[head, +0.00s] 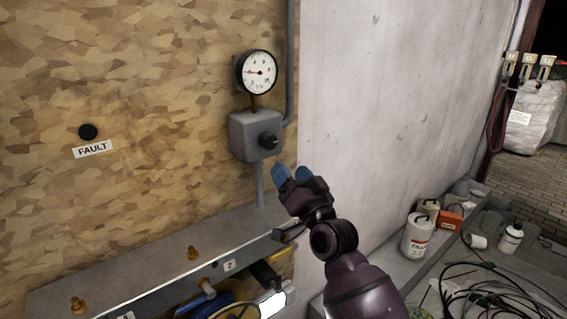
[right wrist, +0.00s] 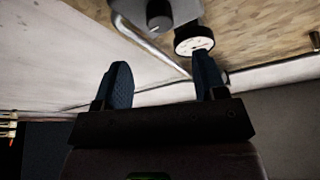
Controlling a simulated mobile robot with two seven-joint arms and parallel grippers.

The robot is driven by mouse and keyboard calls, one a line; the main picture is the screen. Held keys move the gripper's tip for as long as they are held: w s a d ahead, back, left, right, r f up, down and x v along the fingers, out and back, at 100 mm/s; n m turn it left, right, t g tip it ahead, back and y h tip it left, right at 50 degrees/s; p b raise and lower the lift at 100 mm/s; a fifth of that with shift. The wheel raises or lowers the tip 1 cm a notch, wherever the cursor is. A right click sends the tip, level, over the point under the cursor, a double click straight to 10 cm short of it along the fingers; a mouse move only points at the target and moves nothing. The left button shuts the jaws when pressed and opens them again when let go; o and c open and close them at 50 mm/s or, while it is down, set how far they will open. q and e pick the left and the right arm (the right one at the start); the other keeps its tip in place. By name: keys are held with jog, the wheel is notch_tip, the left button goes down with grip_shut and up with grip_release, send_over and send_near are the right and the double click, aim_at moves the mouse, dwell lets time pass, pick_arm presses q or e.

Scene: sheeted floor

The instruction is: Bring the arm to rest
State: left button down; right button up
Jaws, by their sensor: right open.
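My right arm (head: 345,255) comes up from the bottom of the head view, bent, in front of the wall. My right gripper (head: 293,174) is raised just below and to the right of a grey box with a black knob (head: 268,140). Its blue fingers are apart and nothing is between them. In the right wrist view, the gripper (right wrist: 163,85) also shows open and empty, with the knob (right wrist: 159,16) and the gauge (right wrist: 194,40) beyond the fingertips. No contact with the box shows. My left gripper is not in view.
A round gauge (head: 258,72) sits above the grey box on the wood-chip panel. A FAULT label (head: 93,149) is at left. A metal ledge (head: 150,262) runs below.

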jog(key=shift+s+d+f, duration=0.2)
jog(key=shift+s+d, duration=0.05)
jog(key=shift+s, duration=0.25)
jog(key=s+d+f+g+h, duration=0.1)
jog(key=s+d+f+h, duration=0.1)
jog(key=s+d+f, duration=0.4)
jog(key=s+d+f+n+g+h, duration=0.1)
jog(key=s+d+f+g+h, duration=0.2)
jog(key=f, duration=0.6)
jog(key=s+d+f+h, duration=0.2)
jog(key=s+d+f, duration=0.1)
jog(key=d+f, duration=0.35)
jog(key=s+d+f+g+h, duration=0.1)
jog(key=s+d+f+g, duration=0.1)
jog(key=s+d+f, duration=0.2)
jog(key=s+d+f+g+h, duration=0.2)
jog(key=s+d+f, duration=0.1)
jog(key=s+f, duration=0.8)
jog(key=s, duration=0.4)
jog(key=shift+d, duration=0.4)
jog(key=shift+f, duration=0.1)
